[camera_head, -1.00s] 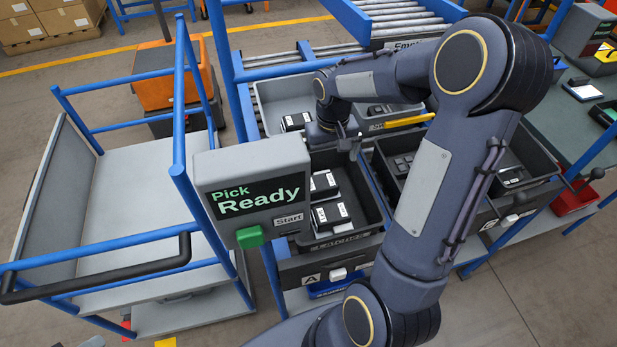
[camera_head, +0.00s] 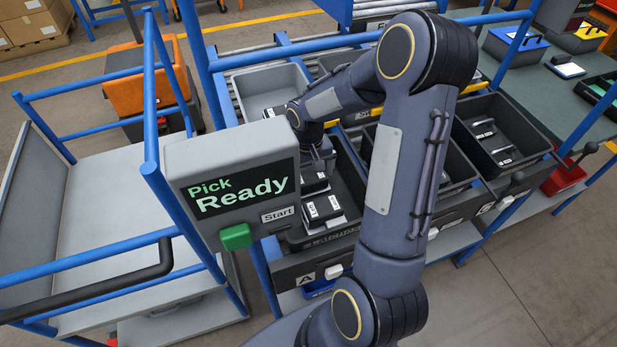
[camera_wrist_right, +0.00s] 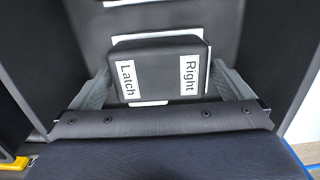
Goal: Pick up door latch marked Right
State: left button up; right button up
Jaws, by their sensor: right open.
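The black latch marked Right (camera_wrist_right: 158,72) is in the right wrist view, with white labels reading "Latch" and "Right". My right gripper (camera_wrist_right: 160,85) is open, with one finger on each side of this latch. I cannot tell whether the fingers touch it. In the head view my right gripper (camera_head: 326,158) reaches down into the dark bin (camera_head: 352,232) marked A and partly hides the latches there. A labelled black latch (camera_head: 323,210) shows in the bin's near part. My left gripper is not in view.
A grey panel (camera_head: 232,180) reading "Pick Ready", with a green Start button (camera_head: 236,237), stands left of the bin. Another dark bin (camera_head: 500,135) with parts is to the right. A blue-railed cart is at left.

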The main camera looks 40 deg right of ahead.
jog(key=shift+f, duration=0.6)
jog(key=c, duration=1.1)
jog(key=shift+c, duration=0.5)
jog(key=shift+r, duration=0.15)
